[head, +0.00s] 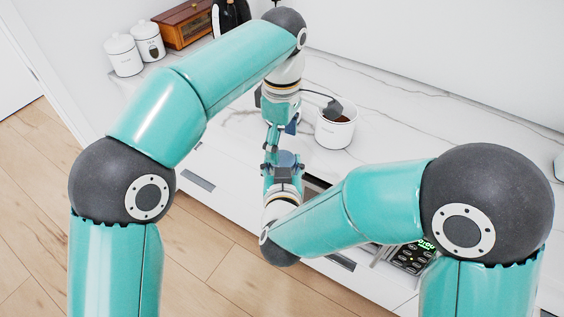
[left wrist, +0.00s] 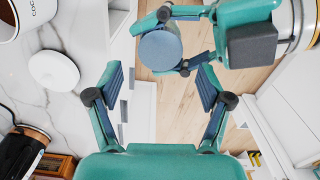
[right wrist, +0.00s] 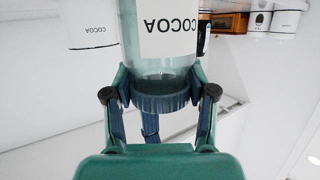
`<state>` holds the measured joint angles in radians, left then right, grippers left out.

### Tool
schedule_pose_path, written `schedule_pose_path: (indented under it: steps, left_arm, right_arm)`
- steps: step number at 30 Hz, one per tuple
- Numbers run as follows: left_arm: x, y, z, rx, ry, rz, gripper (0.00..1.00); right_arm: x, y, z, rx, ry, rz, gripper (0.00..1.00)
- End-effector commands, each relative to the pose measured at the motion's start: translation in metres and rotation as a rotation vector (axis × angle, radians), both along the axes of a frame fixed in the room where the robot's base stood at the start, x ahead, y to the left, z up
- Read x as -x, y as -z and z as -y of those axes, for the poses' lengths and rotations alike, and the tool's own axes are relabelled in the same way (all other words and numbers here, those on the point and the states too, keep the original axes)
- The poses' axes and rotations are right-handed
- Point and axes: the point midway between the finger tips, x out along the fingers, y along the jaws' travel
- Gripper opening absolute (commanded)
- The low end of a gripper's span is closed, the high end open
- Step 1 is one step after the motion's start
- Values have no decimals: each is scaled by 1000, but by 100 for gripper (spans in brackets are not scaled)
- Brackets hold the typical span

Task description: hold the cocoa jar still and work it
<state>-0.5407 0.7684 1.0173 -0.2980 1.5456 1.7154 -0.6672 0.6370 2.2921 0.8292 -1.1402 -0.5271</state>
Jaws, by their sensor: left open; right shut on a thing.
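The cocoa jar (right wrist: 160,45) is a clear jar with a white COCOA label and a blue lid (right wrist: 160,96). In the right wrist view its label appears inverted, as does the background. My right gripper (right wrist: 160,85) is shut on it at the lid end and holds it off the counter, in front of the edge.
An open white cocoa canister (head: 335,130) with brown powder and a dark scoop stands on the marble counter (head: 400,115). A white round lid (left wrist: 52,70) lies beside it. White canisters (head: 125,56) and a wooden box (head: 183,23) stand farther left. A green-lit panel (head: 410,257) is at the front.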

Motion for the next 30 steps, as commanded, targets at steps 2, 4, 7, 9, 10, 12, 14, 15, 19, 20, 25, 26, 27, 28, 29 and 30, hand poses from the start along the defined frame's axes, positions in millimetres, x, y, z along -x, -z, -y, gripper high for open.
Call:
schedule_pose_path:
  steps: [2, 4, 7, 9, 10, 12, 14, 15, 19, 20, 25, 26, 27, 28, 29, 30]
  left_arm:
    - [-1, -6, 1, 1, -39, 2, 79]
    - [-1, -14, 1, 0, -102, 3, 79]
    - [-2, -25, 2, -2, -200, 3, 79]
    - [-1, -31, 2, -2, -249, 2, 79]
    - [-1, -33, 1, -3, -263, 1, 79]
    - [-1, -34, 1, -3, -277, 0, 79]
    - [0, -34, 1, -3, -278, 0, 79]
    - [0, -34, 1, -3, -278, 0, 79]
    - [0, -34, 1, -3, -277, 0, 79]
    - [0, -34, 1, -3, -277, 0, 79]
    - [-1, -26, 1, -5, -276, -1, 79]
    - [-1, -24, 1, -5, -276, -1, 79]
    - [0, -19, 1, -5, -276, -2, 79]
    - [0, -16, 1, -5, -276, -2, 79]
    - [0, -12, 1, -6, -276, -2, 79]
    - [0, -7, 1, -6, -276, -3, 79]
  right_arm:
    - [0, -1, 0, 0, 0, 2, 0]
    - [0, -1, 0, 0, 0, 2, 0]
    - [0, -1, 0, -1, -1, 2, 0]
    - [0, -1, 0, -1, -1, 2, 0]
    - [0, -1, 0, 0, -1, 2, 0]
    - [0, -1, 0, 0, -1, 2, 0]
    - [0, -1, 0, 0, -1, 2, 0]
    - [0, -1, 0, 0, -1, 2, 0]
    - [0, -1, 0, 0, -1, 2, 0]
    - [0, -1, 0, 0, -1, 2, 0]
    - [0, -1, 0, 0, -1, 2, 0]
    - [0, -1, 0, 0, -1, 2, 0]
    - [0, -1, 0, 0, -1, 2, 0]
    - [0, -1, 0, 0, -1, 2, 0]
    - [0, -1, 0, 0, -1, 2, 0]
    - [0, -1, 0, 0, -1, 2, 0]
